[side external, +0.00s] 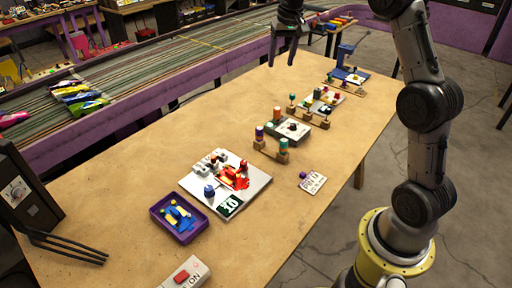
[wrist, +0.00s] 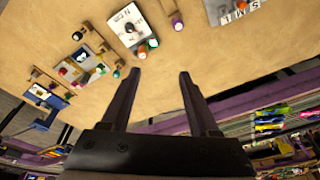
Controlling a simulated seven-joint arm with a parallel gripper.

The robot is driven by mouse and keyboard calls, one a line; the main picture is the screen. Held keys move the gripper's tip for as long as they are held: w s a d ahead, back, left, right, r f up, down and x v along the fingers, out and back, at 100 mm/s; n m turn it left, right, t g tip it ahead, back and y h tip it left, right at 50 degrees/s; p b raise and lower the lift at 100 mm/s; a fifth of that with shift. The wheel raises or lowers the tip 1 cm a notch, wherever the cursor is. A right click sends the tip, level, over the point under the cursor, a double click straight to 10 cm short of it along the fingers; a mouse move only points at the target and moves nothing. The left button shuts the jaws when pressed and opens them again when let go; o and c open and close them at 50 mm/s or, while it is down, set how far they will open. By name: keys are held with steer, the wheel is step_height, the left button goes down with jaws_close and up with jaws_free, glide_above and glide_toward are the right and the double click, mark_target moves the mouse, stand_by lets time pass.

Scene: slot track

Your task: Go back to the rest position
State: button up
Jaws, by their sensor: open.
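My gripper (side external: 284,52) hangs above the far part of the wooden table (side external: 140,255), near the slot track edge. Its two dark fingers are apart with nothing between them. In the wrist view my gripper (wrist: 160,75) is also open and empty, with bare tabletop beyond the fingertips. It touches none of the objects on the table.
A white board with red and blue parts (side external: 252,183) and a purple tray (side external: 159,213) sit near the front. Small pegged stands (side external: 270,152) and a blue device (side external: 341,66) line the table's right side. The slot track (side external: 140,75) runs behind. The table's left middle is clear.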

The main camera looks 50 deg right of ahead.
steer(key=s+a+r+n+t, duration=0.2)
steer(key=s+a+r, duration=0.3)
steer(key=s+a, duration=0.3)
steer(key=s+a+r+n+t, duration=0.1)
steer(key=s+a+r+n, duration=0.1)
steer(key=s+a+r, duration=0.5)
steer(key=s+a+f+n, duration=0.1)
steer(key=s+a+f, duration=0.1)
steer(key=s+f, duration=0.4)
steer(key=s+a+f+n+y, duration=0.1)
steer(key=s+a+f+n, duration=0.1)
steer(key=s+f, duration=0.4)
steer(key=s+a, duration=0.1)
steer(key=s, duration=0.3)
steer(key=shift+s+a, duration=0.25)
steer(key=shift+s, duration=0.15)
